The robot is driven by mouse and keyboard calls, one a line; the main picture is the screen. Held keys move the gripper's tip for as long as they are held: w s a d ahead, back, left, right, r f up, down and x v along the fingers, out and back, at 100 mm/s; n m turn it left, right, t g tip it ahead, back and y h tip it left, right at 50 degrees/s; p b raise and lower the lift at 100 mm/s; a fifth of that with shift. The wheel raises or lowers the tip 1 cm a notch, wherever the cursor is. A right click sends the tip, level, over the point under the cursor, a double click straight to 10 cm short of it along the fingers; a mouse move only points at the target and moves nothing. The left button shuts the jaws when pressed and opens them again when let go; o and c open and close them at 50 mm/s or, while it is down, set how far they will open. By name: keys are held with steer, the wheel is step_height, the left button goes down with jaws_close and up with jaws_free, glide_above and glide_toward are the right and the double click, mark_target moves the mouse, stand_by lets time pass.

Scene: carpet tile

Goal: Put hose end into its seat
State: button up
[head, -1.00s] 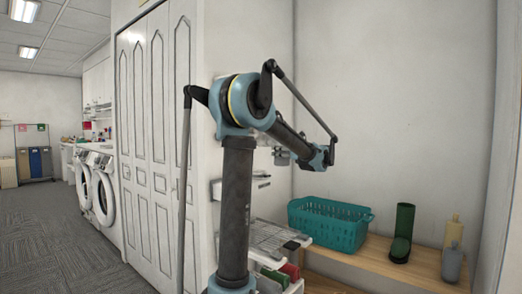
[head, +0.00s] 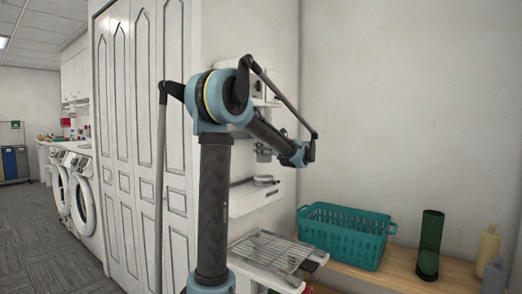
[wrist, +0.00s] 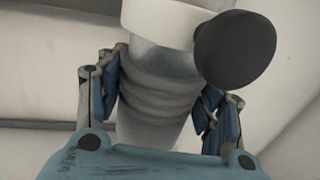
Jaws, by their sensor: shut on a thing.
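In the wrist view, my gripper (wrist: 160,96) is shut on a grey ribbed, tapering piece, which looks like the hose end (wrist: 155,105). One finger presses on each side of it. A smooth clear-grey section and a broad white collar (wrist: 160,18) lie beyond the ribs. I cannot tell whether the collar is part of the hose end or of its seat. A dark round knob (wrist: 235,48) covers part of the collar's right side. In the head view my arm hides most of the gripper, in front of a white wall-mounted unit (head: 262,200). I cannot make out the seat there.
A wire rack (head: 268,250) stands below the unit. White folding doors (head: 145,120) and washing machines (head: 80,190) are left; carpet there is clear.

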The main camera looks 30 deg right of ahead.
mark_target(264, 159)
steer(key=shift+w+a, duration=0.1)
steer(key=shift+w, duration=0.25)
steer(key=shift+s+d, duration=0.15)
steer(key=shift+d, duration=0.1)
steer(key=shift+f, duration=2.85)
steer(key=shift+f, duration=2.6)
steer(key=o, duration=1.2)
steer(key=shift+s, duration=0.1)
